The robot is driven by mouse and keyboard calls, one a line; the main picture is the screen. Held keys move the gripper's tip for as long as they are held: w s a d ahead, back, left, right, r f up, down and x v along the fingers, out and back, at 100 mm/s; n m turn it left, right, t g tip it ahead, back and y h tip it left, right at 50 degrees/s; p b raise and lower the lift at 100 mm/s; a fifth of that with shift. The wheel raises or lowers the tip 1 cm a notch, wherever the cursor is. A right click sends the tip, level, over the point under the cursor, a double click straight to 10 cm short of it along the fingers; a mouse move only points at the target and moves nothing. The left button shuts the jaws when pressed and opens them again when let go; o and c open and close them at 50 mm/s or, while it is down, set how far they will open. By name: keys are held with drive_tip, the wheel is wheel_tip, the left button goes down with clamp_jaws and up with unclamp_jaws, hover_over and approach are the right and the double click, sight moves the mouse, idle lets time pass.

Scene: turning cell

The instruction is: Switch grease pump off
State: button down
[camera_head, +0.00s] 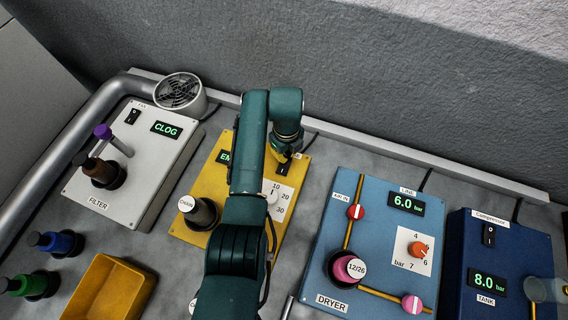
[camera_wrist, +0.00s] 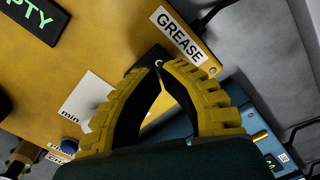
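The grease pump is a yellow box (camera_head: 224,178) in the middle of the head view, partly covered by my arm. Its black rocker switch (camera_head: 284,168) shows just below my gripper (camera_head: 281,152). In the wrist view, the yellow panel (camera_wrist: 95,60) carries a GREASE label (camera_wrist: 181,35) and a dark display (camera_wrist: 37,18) ending in "PTY". My gripper (camera_wrist: 158,68) has its fingertips together over the panel near the label, with nothing seen held. The fingertips hide most of the switch there, so its position and any contact are unclear.
The white filter box (camera_head: 137,165) stands left, the blue dryer panel (camera_head: 375,235) and compressor box (camera_head: 505,262) right. A yellow tray (camera_head: 108,291) lies at front left.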

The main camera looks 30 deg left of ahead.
drive_tip(key=shift+f+b, duration=0.9)
drive_tip(key=shift+f, duration=0.55)
idle(0.4)
wheel_tip(320, 180, up, 7)
drive_tip(key=p, duration=0.7)
drive_tip(key=shift+r, duration=0.1)
idle(0.4)
